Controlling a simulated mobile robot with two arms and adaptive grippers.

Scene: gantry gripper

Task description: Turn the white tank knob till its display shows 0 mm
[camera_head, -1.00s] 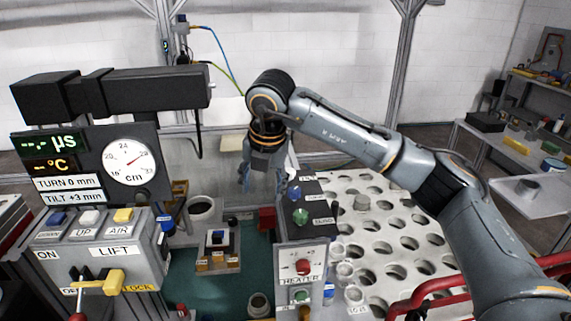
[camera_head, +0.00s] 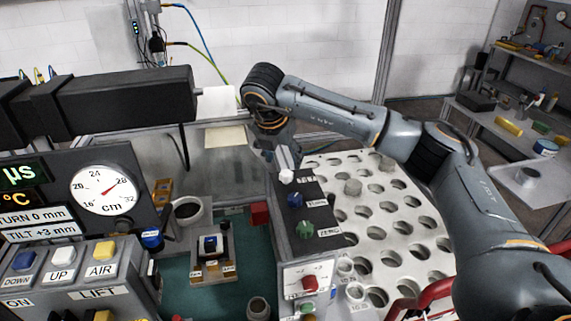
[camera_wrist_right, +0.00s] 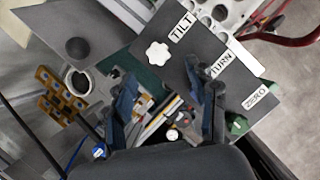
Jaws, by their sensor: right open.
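The white knob (camera_head: 286,176) sits at the far end of a dark sloped panel (camera_head: 318,216), above a blue knob (camera_head: 295,200) and a green knob (camera_head: 305,229). In the right wrist view the white knob (camera_wrist_right: 158,54) lies beside the label TILT (camera_wrist_right: 182,27). The tilt display (camera_head: 45,232) reads +3 mm; the turn display (camera_head: 35,219) reads 0 mm. My right gripper (camera_head: 284,158) is close to the white knob, its fingers partly hidden. In the wrist view its fingers (camera_wrist_right: 168,92) are apart with nothing gripped, and the white knob lies beyond them. My left gripper is out of view.
A round dial (camera_head: 104,190) in cm stands at left above a LIFT button box (camera_head: 70,266). A white plate with round holes (camera_head: 400,210) lies right of the panel. A red-knob box (camera_head: 309,283) stands in front. A black beam (camera_head: 120,104) juts in from the left.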

